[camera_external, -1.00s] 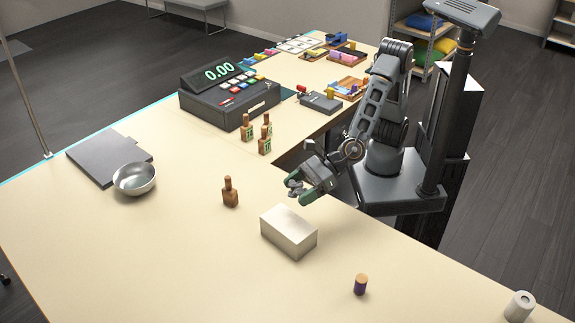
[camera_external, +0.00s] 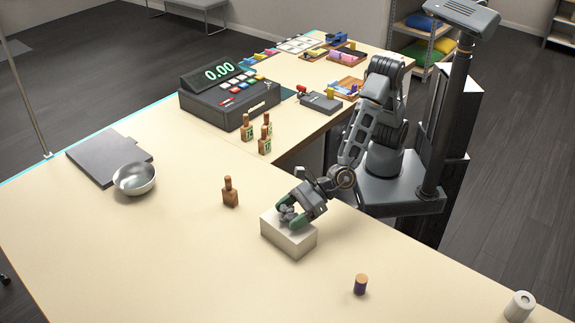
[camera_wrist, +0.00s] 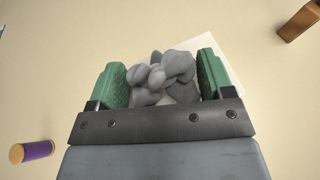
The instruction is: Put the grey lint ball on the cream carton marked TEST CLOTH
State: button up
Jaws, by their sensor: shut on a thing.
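The grey lint ball (camera_wrist: 163,76) is a lumpy cluster between the green fingers of my gripper (camera_wrist: 162,80) in the wrist view. In the external view my gripper (camera_external: 290,216) is shut on the lint ball (camera_external: 287,213), over the top of the cream carton (camera_external: 285,238). Whether the ball touches the carton top or hangs just above it, I cannot tell. A corner of the carton (camera_wrist: 228,64) shows behind the ball and the right finger in the wrist view. No marking on the carton is readable.
A brown bottle (camera_external: 230,192) stands left of the carton, and a purple cylinder with a tan top (camera_external: 361,285) stands to its right. A metal bowl (camera_external: 135,179), a cash register (camera_external: 230,95) and several small bottles are farther off.

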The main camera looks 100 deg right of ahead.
jog(key=shift+f, duration=0.15)
jog(key=o, duration=0.9)
